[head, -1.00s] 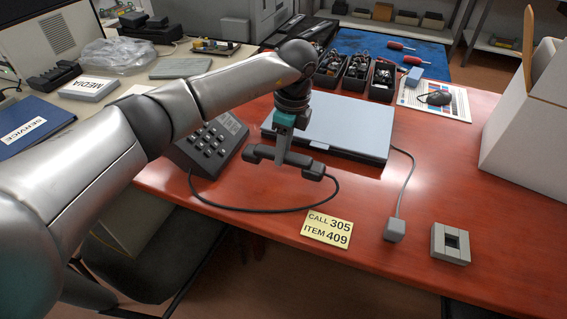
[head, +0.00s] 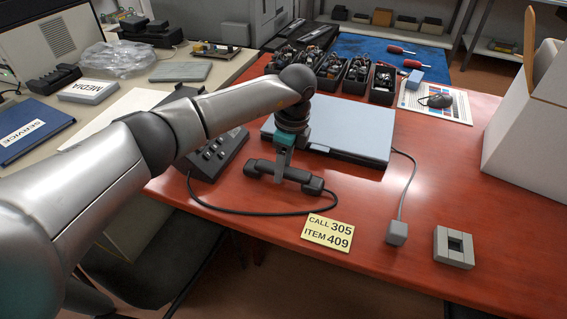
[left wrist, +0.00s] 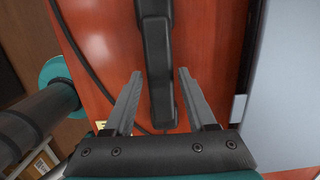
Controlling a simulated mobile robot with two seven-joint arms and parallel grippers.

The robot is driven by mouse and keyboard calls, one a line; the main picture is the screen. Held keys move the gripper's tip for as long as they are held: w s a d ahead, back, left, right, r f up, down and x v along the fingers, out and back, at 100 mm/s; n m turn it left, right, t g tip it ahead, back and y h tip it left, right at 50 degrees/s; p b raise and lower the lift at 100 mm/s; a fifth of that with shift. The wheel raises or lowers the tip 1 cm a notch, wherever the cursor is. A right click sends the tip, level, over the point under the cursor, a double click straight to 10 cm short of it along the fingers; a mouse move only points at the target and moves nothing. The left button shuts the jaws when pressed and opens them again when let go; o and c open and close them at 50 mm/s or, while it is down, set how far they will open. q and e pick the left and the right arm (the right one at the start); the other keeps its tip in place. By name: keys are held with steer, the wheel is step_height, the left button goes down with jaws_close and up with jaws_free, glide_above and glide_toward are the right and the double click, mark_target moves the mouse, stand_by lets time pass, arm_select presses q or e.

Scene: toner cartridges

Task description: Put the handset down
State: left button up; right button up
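The dark grey handset (head: 288,176) appears to lie on the red desk, in front of the closed laptop and to the right of the phone base (head: 213,153). Its cord curves over the desk. My left gripper (head: 281,165) is right at the handset's middle. In the left wrist view, the handset (left wrist: 157,45) runs between the two fingers of my left gripper (left wrist: 160,73). Red desk shows between each finger and the handset, so the gripper is open around it without gripping. My arm partly hides the phone base. My right gripper is not in view.
The grey laptop (head: 345,135) lies just behind the handset. A yellow note (head: 327,232) reads "CALL 305 ITEM 409". A cabled grey plug (head: 397,232) and a small grey block (head: 454,246) lie to the right. A white box (head: 525,140) stands at the right. Desk between them is clear.

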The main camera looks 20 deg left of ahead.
mark_target(287, 169)
arm_select(q)
steer(key=shift+o, duration=1)
steer(key=shift+r, duration=0.1)
steer(key=shift+r, duration=0.25)
steer(key=r, duration=0.2)
steer(key=r+p, duration=0.1)
steer(key=r, duration=0.1)
steer(key=d+r+p, duration=0.1)
steer(key=r, duration=0.3)
steer(key=r+p, duration=0.1)
steer(key=r, duration=0.2)
steer(key=shift+d+r, duration=0.25)
steer(key=shift+r, duration=0.05)
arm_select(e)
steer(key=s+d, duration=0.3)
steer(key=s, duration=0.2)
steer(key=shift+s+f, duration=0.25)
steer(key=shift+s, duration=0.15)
